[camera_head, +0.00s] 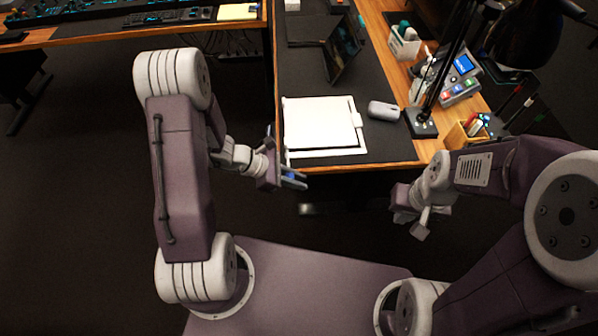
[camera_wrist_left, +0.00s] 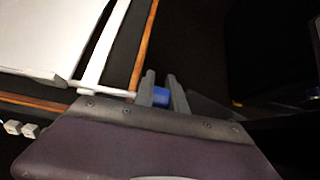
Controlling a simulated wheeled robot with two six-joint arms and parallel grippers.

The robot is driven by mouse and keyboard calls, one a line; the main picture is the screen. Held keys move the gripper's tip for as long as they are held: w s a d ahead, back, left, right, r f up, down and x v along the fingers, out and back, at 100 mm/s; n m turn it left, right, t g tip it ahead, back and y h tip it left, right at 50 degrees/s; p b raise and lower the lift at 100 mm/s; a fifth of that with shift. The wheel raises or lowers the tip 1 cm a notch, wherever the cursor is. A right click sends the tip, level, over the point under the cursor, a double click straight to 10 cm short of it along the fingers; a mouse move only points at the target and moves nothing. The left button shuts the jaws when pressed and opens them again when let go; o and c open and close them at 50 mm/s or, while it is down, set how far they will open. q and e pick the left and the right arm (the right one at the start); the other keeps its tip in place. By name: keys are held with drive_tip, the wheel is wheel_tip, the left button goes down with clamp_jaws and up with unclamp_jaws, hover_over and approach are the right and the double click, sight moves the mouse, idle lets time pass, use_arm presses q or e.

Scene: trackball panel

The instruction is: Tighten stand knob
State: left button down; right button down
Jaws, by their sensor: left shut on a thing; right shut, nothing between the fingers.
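A white panel (camera_head: 318,122) lies on a white stand frame (camera_head: 335,154) at the near edge of the dark desk mat. A small blue knob (camera_wrist_left: 161,97) is beside the stand's near left corner, just past the desk edge. In the left wrist view a thin white rod (camera_wrist_left: 104,90) runs from the frame toward the knob. My left gripper (camera_head: 292,180) is shut on the knob, with a finger on each side; its fingertips also show in the left wrist view (camera_wrist_left: 163,88). My right gripper (camera_head: 420,228) is shut and empty, below and right of the desk edge.
A grey mouse-like device (camera_head: 383,110) lies right of the panel. A dark tilted screen (camera_head: 341,53) is behind. Floor between my arms is clear.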

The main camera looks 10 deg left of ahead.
use_arm(q)
drive_tip(key=shift+a+f+g+y+p, duration=0.1)
drive_tip(key=shift+g+y+p, duration=0.1)
drive_tip(key=shift+y+p, duration=0.35)
drive_tip(key=shift+a+f+g+y+p, duration=0.1)
drive_tip(key=shift+g+y+p, duration=0.15)
drive_tip(key=shift+y, duration=0.5)
drive_tip(key=shift+s+f, duration=0.1)
drive_tip(key=c, duration=1.4)
unclamp_jaws()
drive_tip(key=shift+o, duration=0.2)
